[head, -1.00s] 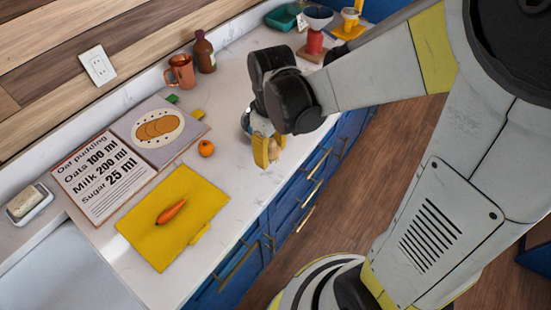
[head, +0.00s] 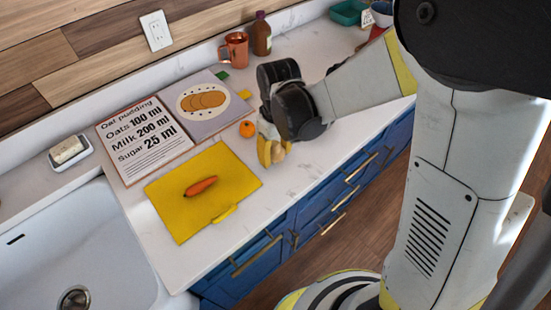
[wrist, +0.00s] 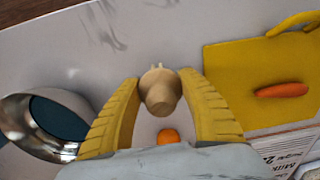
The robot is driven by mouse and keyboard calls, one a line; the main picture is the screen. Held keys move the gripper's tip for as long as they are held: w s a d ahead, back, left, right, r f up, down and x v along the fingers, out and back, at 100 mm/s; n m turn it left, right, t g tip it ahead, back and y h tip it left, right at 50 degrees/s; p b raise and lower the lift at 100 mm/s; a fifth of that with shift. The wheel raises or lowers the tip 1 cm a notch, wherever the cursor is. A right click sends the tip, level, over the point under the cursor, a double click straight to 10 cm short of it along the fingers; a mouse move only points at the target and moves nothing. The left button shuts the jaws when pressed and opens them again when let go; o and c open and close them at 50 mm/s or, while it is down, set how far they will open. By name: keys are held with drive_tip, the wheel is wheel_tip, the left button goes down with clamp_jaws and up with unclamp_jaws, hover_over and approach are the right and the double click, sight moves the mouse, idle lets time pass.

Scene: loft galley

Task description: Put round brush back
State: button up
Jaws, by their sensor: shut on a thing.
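The round brush (wrist: 160,90) is a pale wooden piece with a rounded knob, held upright-looking between the yellow fingers of my gripper (wrist: 163,100) in the wrist view. In the head view, my gripper (head: 270,150) is over the counter's front part, just right of the yellow cutting board. The brush (head: 278,153) shows only partly there, beside the yellow fingers. Its bristles are mostly hidden.
The yellow board (head: 168,210) bears a carrot (head: 201,186). An orange (head: 247,129) lies close to my gripper. The sink (head: 105,245) and soap dish (head: 85,150) are at left. Recipe boards (head: 143,175) lie behind.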

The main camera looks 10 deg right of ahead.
drive_tip(key=shift+f, duration=1.1)
drive_tip(key=shift+b, duration=0.3)
drive_tip(key=shift+f, duration=0.25)
drive_tip(key=o, duration=1.2)
drive_tip(key=shift+r, duration=0.1)
drive_tip(key=shift+r, duration=0.1)
